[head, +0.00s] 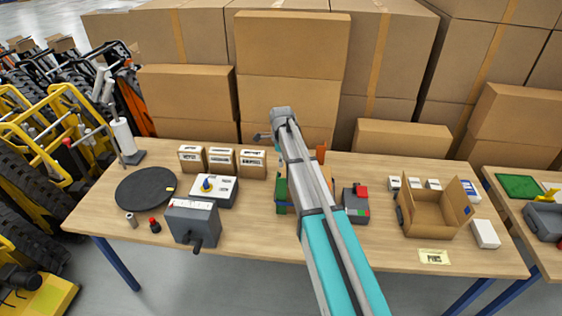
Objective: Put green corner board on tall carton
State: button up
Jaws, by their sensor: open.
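A green piece (281,190) shows upright just left of my arm, near the middle of the table; it may be the green corner board. My arm covers much of what is around it, so its full shape is hidden. A brown and orange part (320,152) shows on the other side of the arm. Several brown cartons are stacked behind the table; an upper one (291,46) stands directly behind my arm. I cannot tell which carton is the tall one. My arm reaches over the table from the front, and its gripper is hidden behind the arm links.
The wooden table (270,240) holds a black disc (146,188), a grey crank box (192,222), small labelled boxes (221,158), a red-topped grey device (356,203) and an open carton (428,215). A second table with a green panel (519,186) is at right. Yellow hand trucks (45,130) stand left.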

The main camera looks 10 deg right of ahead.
jog(key=shift+s, duration=0.1)
jog(key=s+n, duration=2.1)
jog(key=s, duration=0.8)
jog(key=shift+n, duration=0.3)
